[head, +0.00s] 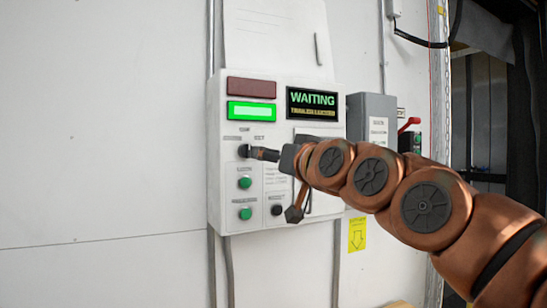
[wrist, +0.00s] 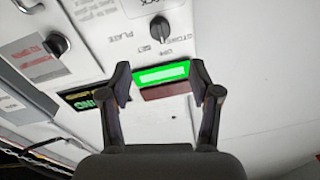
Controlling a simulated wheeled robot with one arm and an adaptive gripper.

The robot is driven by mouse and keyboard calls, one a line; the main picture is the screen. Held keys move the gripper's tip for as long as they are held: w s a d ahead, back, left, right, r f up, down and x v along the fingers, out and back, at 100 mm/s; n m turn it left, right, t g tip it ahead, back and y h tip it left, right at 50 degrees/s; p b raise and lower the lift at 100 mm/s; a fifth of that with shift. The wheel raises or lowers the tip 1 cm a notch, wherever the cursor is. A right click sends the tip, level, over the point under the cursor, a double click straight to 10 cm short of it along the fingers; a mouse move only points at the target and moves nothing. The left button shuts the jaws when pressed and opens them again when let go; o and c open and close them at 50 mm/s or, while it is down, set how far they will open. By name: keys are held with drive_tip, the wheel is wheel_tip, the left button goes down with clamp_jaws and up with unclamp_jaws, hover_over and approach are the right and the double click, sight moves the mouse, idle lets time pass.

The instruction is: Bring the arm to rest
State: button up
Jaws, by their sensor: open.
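My arm reaches in from the right in the head view, bent and extended in front of a white control panel (head: 215,150) on the wall. My gripper (head: 272,184) is open at its end, close to the panel face. One finger overlaps the area beside a black knob (head: 244,151); contact cannot be told. In the wrist view my gripper (wrist: 160,68) has its fingers spread and nothing between them. Beyond them are the lit green lamp (wrist: 160,74) and the knob (wrist: 160,29). Another black knob (wrist: 56,43) shows at left there; my arm hides that area in the head view.
The panel has a dark red lamp (head: 250,88), green buttons (head: 245,183) and a display (head: 312,103) reading WAITING. A grey box (head: 371,112) and a red-handled switch (head: 410,125) are to the right. A dark doorway is at far right. The wall at left is bare.

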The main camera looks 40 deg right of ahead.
drive_tip(key=w+a+f+n+g+y+p, duration=0.3)
drive_tip(key=w+a+f+g+y, duration=0.1)
drive_tip(key=a+f, duration=0.7)
drive_tip(key=s+a+f+n+g+y+p, duration=0.1)
drive_tip(key=s+a+f+g, duration=0.2)
drive_tip(key=f, duration=0.4)
drive_tip(key=s+a+f+g+p, duration=0.1)
drive_tip(key=a+f+g, duration=0.1)
drive_tip(key=a+f, duration=0.4)
drive_tip(key=s+a+f+g+p, duration=0.2)
drive_tip(key=s+f+g, duration=0.3)
drive_tip(key=s+f, duration=0.3)
drive_tip(key=s+a+f+g+h+p, duration=0.1)
drive_tip(key=s+f+g, duration=0.5)
drive_tip(key=s, duration=1)
wheel_tip(320, 180, down, 3)
drive_tip(key=shift+a+f+n+p, duration=0.1)
drive_tip(key=shift+a+n+p, duration=0.2)
drive_tip(key=shift+a+p, duration=0.3)
